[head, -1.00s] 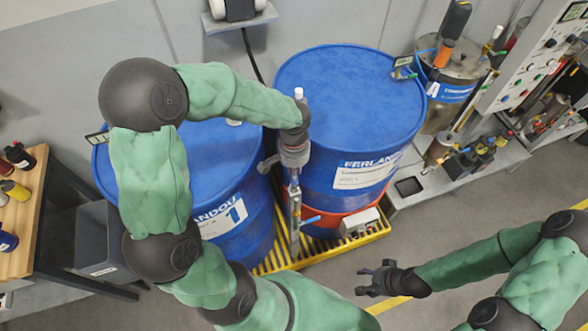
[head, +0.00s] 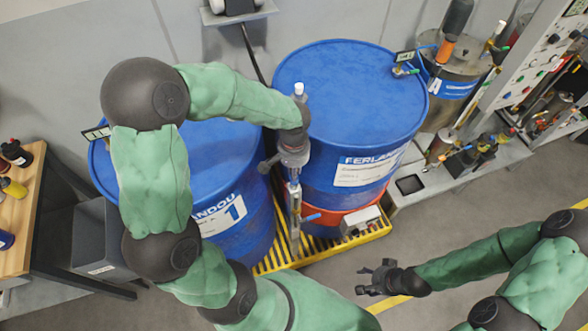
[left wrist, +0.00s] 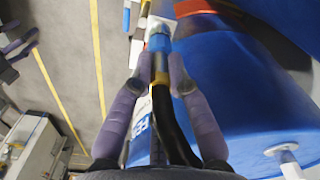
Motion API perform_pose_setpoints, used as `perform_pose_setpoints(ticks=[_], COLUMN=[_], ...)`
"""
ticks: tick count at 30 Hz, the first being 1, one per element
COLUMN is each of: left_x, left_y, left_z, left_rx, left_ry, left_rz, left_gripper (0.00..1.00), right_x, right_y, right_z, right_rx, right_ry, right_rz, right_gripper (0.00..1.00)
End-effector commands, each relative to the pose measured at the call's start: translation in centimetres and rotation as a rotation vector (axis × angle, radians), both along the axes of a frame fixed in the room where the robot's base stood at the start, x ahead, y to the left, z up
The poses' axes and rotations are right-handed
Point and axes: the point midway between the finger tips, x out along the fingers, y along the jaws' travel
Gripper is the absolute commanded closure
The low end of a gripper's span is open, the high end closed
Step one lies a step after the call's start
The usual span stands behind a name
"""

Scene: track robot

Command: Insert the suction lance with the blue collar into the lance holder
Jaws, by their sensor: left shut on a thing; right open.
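My left gripper (head: 290,158) hangs pointing down between the two blue drums. It is shut on the suction lance, whose blue collar (left wrist: 158,43) shows between the fingertips in the left wrist view, with a yellow band and a black hose (left wrist: 166,105) running back toward the camera. Just past the collar is a pale part whose fit with the lance I cannot tell. In the head view, an upright grey piece with a blue lever (head: 294,215) stands under the gripper. I cannot tell if it is the lance holder. My right gripper (head: 372,278) is open and empty over the floor.
The left drum (head: 232,185) and right drum (head: 345,85) stand close on both sides of my left gripper. A yellow grating (head: 350,245) lies below. A wooden bench (head: 22,250) is at left, and a control panel (head: 545,60) with a steel tank is at right. Floor at right is open.

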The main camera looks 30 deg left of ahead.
Motion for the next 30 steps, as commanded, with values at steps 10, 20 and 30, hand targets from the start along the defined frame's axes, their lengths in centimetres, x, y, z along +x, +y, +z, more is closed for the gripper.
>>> perform_pose_setpoints(ticks=[10, 20, 30], left_x=[0.0, 0.0, 0.1], left_y=[0.0, 0.0, 0.0], left_z=[-0.4, -0.2, 5.1], left_rx=[0.0, 0.0, 0.001], left_ry=[0.0, 0.0, -0.006], left_rz=[0.0, 0.0, 0.001], left_gripper=[0.55, 0.55, 0.55], right_x=[0.0, 0.0, 0.0], right_y=[0.0, 0.0, 0.0], right_z=[-0.3, -0.3, -0.3], right_rx=[0.0, 0.0, 0.0], right_ry=[0.0, 0.0, 0.0], right_rz=[0.0, 0.0, 0.0], right_gripper=[0.42, 0.42, 0.42])
